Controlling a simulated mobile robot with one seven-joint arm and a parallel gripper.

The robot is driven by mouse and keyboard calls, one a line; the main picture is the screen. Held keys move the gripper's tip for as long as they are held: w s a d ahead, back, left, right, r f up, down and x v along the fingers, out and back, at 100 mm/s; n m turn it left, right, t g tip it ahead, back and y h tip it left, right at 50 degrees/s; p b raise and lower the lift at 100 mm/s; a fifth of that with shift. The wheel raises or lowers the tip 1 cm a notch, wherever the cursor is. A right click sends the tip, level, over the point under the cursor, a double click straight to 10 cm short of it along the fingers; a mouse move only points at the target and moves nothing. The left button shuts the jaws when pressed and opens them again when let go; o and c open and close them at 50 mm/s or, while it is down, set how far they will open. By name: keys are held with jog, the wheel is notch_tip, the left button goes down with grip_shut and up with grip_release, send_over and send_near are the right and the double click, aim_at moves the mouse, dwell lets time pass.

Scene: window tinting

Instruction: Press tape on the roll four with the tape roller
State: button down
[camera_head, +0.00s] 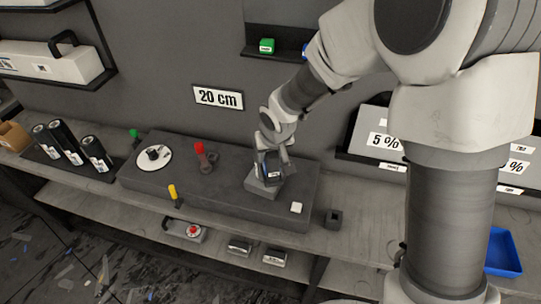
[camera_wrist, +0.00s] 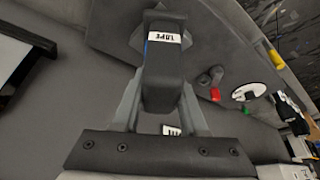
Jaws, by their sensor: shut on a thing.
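My gripper (camera_head: 268,150) is shut on a dark tape roller (camera_head: 272,170) with a white label. Three black rolls with white labels (camera_head: 70,141) lean on a dark rack at the far left, well apart from my gripper. I cannot tell which is roll four.
The raised block (camera_head: 225,188) also carries a white disc (camera_head: 154,158), a red-topped tool (camera_head: 199,152) and a white cube (camera_head: 296,207). A small dark cup (camera_head: 333,219) stands to its right. A "20 cm" sign (camera_head: 218,98) is on the wall. A blue tray (camera_head: 502,252) is far right.

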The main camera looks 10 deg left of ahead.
aim_at(274, 169)
jog(key=shift+w+a, duration=0.35)
jog(key=shift+w, duration=0.4)
dwell(0.7)
jog(key=shift+s, duration=0.1)
jog(key=shift+s+d+b, duration=0.35)
jog(key=shift+s+d, duration=0.05)
jog(key=shift+s, duration=0.5)
jog(key=shift+s+d+b, duration=0.3)
jog(key=shift+s+d, duration=0.15)
jog(key=shift+s, duration=0.45)
jog(key=shift+s+d+b, duration=0.35)
jog(key=shift+s+d, duration=0.05)
jog(key=shift+s, duration=0.5)
